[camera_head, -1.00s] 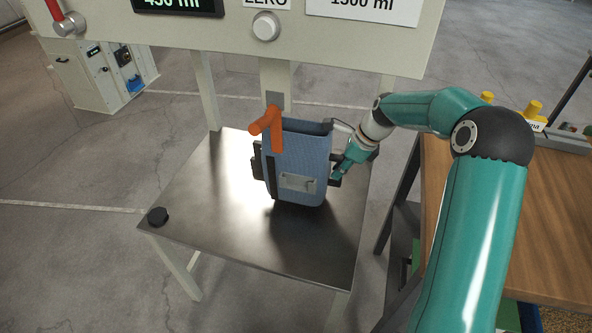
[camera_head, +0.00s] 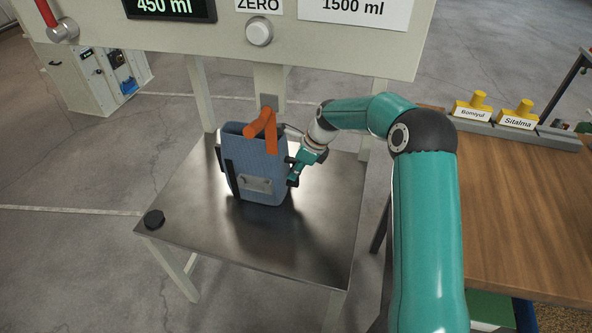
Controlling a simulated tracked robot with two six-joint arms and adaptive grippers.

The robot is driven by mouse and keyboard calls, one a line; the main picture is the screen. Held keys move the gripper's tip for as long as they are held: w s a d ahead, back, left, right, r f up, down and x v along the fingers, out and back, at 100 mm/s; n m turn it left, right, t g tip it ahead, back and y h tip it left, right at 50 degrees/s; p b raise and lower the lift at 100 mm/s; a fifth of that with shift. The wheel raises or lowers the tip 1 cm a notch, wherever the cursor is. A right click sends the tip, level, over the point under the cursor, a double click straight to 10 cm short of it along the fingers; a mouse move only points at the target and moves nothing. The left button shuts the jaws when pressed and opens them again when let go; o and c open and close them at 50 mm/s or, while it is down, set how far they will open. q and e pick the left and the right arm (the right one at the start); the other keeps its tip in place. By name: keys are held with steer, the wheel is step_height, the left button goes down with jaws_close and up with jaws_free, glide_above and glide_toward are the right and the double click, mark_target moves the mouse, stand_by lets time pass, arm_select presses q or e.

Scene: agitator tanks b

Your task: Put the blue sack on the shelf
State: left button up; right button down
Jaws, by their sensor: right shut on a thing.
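The blue sack (camera_head: 253,165) is upright, open at the top, with a small metal plate on its front. My right gripper (camera_head: 262,176) is shut on the sack, with dark finger parts at its left and right sides. The sack stands over the back middle of a bare metal shelf (camera_head: 290,245) under a dispenser. I cannot tell whether its bottom touches the shelf. An orange spout (camera_head: 264,131) hangs at the sack's mouth and overlaps its upper right part. My left gripper is not in view.
The dispenser panel (camera_head: 330,45) with a display and a round knob hangs above. A wooden table (camera_head: 530,210) with yellow-topped blocks stands at right. The shelf's front is clear.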

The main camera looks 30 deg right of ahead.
steer(key=c, duration=1.1)
jaws_free()
steer(key=v, duration=1.2)
steer(key=shift+p, duration=0.4)
steer(key=shift+w+a, duration=0.1)
